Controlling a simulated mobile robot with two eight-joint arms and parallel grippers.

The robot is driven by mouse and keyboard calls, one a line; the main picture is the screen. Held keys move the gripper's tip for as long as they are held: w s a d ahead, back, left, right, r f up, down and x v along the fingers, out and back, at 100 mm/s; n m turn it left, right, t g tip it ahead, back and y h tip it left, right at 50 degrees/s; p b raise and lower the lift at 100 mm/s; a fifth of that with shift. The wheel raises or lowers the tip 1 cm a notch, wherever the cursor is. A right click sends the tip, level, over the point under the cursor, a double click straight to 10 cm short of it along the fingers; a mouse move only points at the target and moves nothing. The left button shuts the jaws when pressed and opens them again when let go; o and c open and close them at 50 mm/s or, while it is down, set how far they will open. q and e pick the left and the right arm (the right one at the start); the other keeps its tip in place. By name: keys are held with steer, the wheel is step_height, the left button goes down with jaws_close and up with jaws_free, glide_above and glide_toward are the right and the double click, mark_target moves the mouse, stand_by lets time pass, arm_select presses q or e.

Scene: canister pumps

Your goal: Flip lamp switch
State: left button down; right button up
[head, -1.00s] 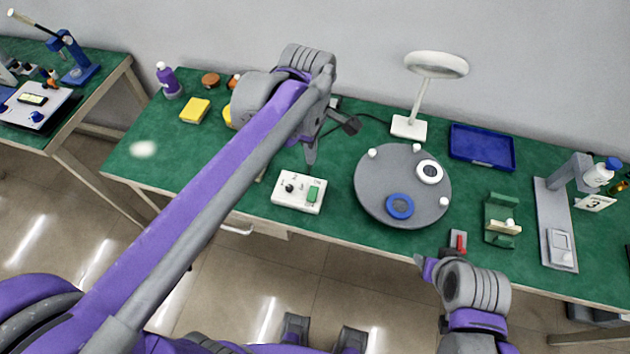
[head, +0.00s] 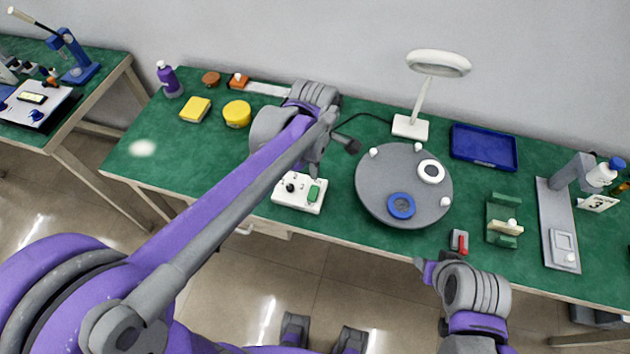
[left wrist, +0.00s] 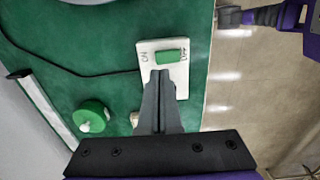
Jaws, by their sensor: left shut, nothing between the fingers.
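A white switch box (head: 287,203) with a black knob and a green rocker (head: 314,190) lies on the green table. In the left wrist view the rocker (left wrist: 168,56) sits between ON and OFF labels. My left gripper (head: 314,174) is shut and empty, pointing down over the box. In the left wrist view its fingertips (left wrist: 160,74) overlap the box just below the rocker; I cannot tell if they touch. The fingers hide part of the box. A white ring lamp (head: 437,63) stands behind; whether it is lit is unclear. My right gripper (head: 424,267) is near the front edge, its jaws unclear.
A grey turntable (head: 380,190) with a blue ring and white pieces stands right of the box. A blue tray (head: 483,147) and a green fixture (head: 504,215) lie further right. A dark cable runs near the box. A green round object (left wrist: 91,116) shows in the left wrist view.

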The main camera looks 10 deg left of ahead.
mark_target(315, 190)
arm_select(q)
step_height(315, 190, down, 6)
steer(key=shift+w+f, duration=0.1)
steer(key=shift+w, duration=0.05)
stand_by(0.4)
steer(key=shift+w+f+g+b, duration=0.1)
steer(key=shift+f+g+b, duration=0.2)
steer(key=shift+b, duration=0.2)
steer(key=shift+r, duration=0.15)
steer(key=shift+s, duration=0.3)
steer(key=shift+s+r, duration=0.1)
steer(key=shift+s, duration=0.25)
steer(key=shift+s+r, duration=0.1)
steer(key=shift+s, duration=0.15)
steer(key=shift+w, duration=0.1)
